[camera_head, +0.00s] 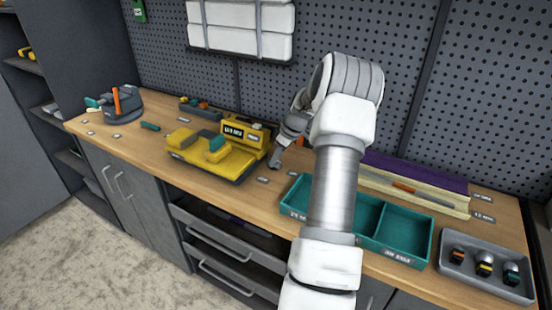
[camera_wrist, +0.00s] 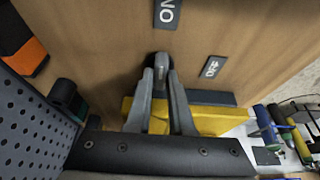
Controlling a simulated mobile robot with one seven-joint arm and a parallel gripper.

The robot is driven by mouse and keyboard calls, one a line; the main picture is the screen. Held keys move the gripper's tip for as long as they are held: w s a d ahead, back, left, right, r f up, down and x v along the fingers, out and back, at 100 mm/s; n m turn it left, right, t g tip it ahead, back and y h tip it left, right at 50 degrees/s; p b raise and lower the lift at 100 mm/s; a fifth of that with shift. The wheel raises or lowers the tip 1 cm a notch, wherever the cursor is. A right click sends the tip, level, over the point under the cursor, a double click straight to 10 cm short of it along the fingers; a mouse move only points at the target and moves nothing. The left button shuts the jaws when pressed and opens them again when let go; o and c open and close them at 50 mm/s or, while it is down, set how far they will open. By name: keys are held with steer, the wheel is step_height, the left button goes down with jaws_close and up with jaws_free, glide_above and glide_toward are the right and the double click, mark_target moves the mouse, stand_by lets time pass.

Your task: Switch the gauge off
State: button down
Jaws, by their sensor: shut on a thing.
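The yellow gauge (camera_head: 243,134) with a dark display stands on the bench, left of my arm. Part of a yellow body, likely the gauge, shows in the wrist view (camera_wrist: 212,121). My gripper (camera_head: 275,163) is low beside the gauge's right end. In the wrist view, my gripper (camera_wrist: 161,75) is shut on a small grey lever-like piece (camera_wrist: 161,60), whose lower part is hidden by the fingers. An ON label (camera_wrist: 168,12) lies on the wood just beyond the fingertips. An OFF label (camera_wrist: 214,67) lies to their right, near the yellow body.
A teal divided tray (camera_head: 405,235) is right of and partly behind my arm. A grey tray (camera_head: 470,271) with several small items is at far right. The bench front left of the yellow machine is mostly clear.

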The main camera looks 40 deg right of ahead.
steer(key=shift+m+b, duration=0.35)
steer(key=shift+m, duration=0.05)
steer(key=m+h+b, duration=0.1)
steer(key=m+b, duration=0.1)
steer(key=shift+a+m, duration=0.15)
steer(key=shift+m, duration=0.25)
steer(key=m+h, duration=0.2)
steer(key=m, duration=0.2)
steer(key=shift+a+m+b, duration=0.15)
steer(key=shift+m+b, duration=0.15)
steer(key=shift+b, duration=0.1)
steer(key=m+h, duration=0.1)
steer(key=m, duration=0.1)
steer(key=m+g+p, duration=0.1)
steer(key=m, duration=0.2)
steer(key=shift+w+a+r+h, duration=0.1)
steer(key=shift+w+r+h, duration=0.05)
steer(key=shift+h, duration=0.25)
steer(key=m+g+p, duration=0.1)
steer(key=m, duration=0.1)
steer(key=m+p, duration=0.1)
steer(key=m, duration=0.1)
steer(key=shift+g+h, duration=0.4)
steer(key=shift+m, duration=0.5)
steer(key=c, duration=0.8)
jaws_free()
